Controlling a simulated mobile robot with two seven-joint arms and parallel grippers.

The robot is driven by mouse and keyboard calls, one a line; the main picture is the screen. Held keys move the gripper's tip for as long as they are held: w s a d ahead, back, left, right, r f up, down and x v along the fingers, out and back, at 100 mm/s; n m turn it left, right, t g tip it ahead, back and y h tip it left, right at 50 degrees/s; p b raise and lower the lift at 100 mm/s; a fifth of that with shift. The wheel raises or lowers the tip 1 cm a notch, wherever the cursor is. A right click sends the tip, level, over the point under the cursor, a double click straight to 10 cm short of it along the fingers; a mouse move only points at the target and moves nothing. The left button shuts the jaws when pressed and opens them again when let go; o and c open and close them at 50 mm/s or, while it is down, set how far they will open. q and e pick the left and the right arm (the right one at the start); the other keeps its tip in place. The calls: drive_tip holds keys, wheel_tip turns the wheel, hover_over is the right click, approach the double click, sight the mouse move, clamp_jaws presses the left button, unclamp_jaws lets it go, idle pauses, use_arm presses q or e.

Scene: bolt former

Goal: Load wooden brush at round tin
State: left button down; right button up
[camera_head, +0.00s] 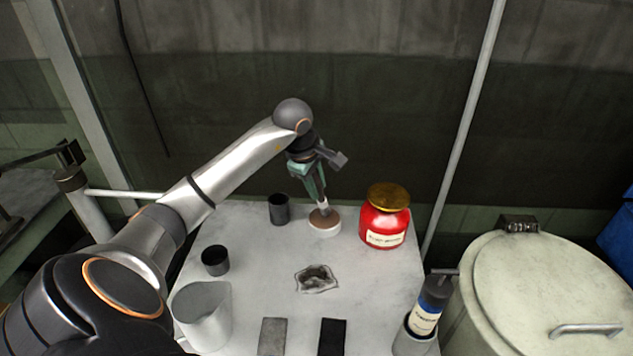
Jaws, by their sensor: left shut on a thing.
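The round tin (324,230) is low and pale with a brown top surface. It stands toward the back middle of the white table. My left gripper (321,191) is directly above the tin, pointing down, and shut on the wooden brush (324,209). Only a small light part of the brush shows below the fingers. Its lower end is at the tin's brown surface, but I cannot tell whether it touches. My right gripper is not in view.
A red jar (384,226) with a gold lid stands right of the tin. Two dark cups (279,209) (215,260), a white mug (203,312), a crumpled rag (317,279) and two flat blocks (272,337) (332,338) are on the table (375,295). A blue-labelled bottle (426,312) is at the front right.

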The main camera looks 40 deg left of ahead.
use_arm(q)
drive_tip(key=shift+f+b, duration=0.55)
drive_tip(key=shift+f, duration=0.1)
idle(1.9)
drive_tip(key=shift+r, duration=0.1)
drive_tip(key=shift+r+p, duration=2.7)
drive_tip(key=shift+r, duration=0.8)
drive_tip(key=shift+f, duration=0.1)
